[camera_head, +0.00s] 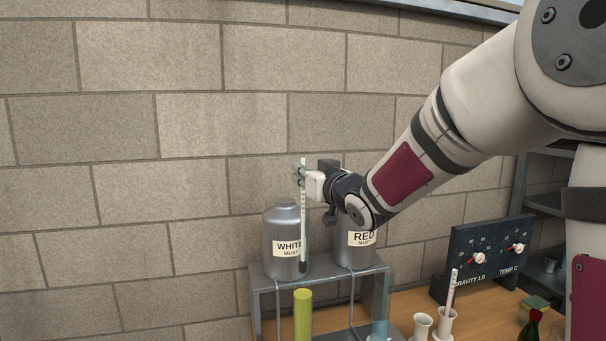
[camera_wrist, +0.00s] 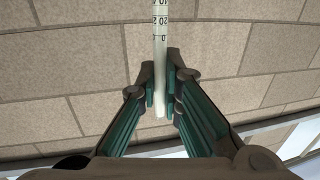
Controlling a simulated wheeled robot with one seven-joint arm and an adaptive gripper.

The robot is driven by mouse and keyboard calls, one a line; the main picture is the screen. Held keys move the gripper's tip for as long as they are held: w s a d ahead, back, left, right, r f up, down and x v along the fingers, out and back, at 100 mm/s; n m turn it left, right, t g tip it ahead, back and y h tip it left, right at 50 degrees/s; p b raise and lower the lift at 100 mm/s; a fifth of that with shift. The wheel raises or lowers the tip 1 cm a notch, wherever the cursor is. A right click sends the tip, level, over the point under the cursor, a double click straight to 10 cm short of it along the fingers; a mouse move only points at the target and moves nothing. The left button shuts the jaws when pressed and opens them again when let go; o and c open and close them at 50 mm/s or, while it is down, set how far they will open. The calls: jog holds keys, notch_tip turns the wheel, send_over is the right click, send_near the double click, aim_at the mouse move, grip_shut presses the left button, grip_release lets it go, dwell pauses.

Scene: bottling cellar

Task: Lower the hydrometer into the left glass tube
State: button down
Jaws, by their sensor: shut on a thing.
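The hydrometer (camera_head: 303,225), a thin pale tube with a dark lower end, hangs upright from my gripper (camera_head: 301,174). My gripper is shut on its upper part. In the wrist view, the hydrometer's white scaled stem (camera_wrist: 161,22) lies between the fingers (camera_wrist: 161,88). The left glass tube (camera_head: 303,316), filled with yellow-green liquid, stands at the bottom of the head view. The hydrometer's lower end is apart from it and shows just above its top; depth is hard to judge. The tube's lower part is cut off.
A bluish glass tube (camera_head: 379,330) stands to the right. Behind are WHITE MUST (camera_head: 281,225) and RED MUST (camera_head: 355,255) canisters on a grey stand (camera_head: 330,276). White cups (camera_head: 443,322), one holding a rod, and a dial panel (camera_head: 487,258) are farther right.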

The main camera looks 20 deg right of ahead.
aim_at(304, 203)
jog(key=shift+f, duration=0.15)
dwell(0.5)
jog(key=shift+f+b, duration=0.35)
jog(key=shift+f, duration=0.55)
dwell(0.5)
jog(key=shift+f+b, duration=0.45)
jog(key=shift+f, duration=0.65)
dwell(0.4)
jog(key=shift+f+b, duration=0.6)
jog(key=shift+f, duration=0.75)
dwell(0.4)
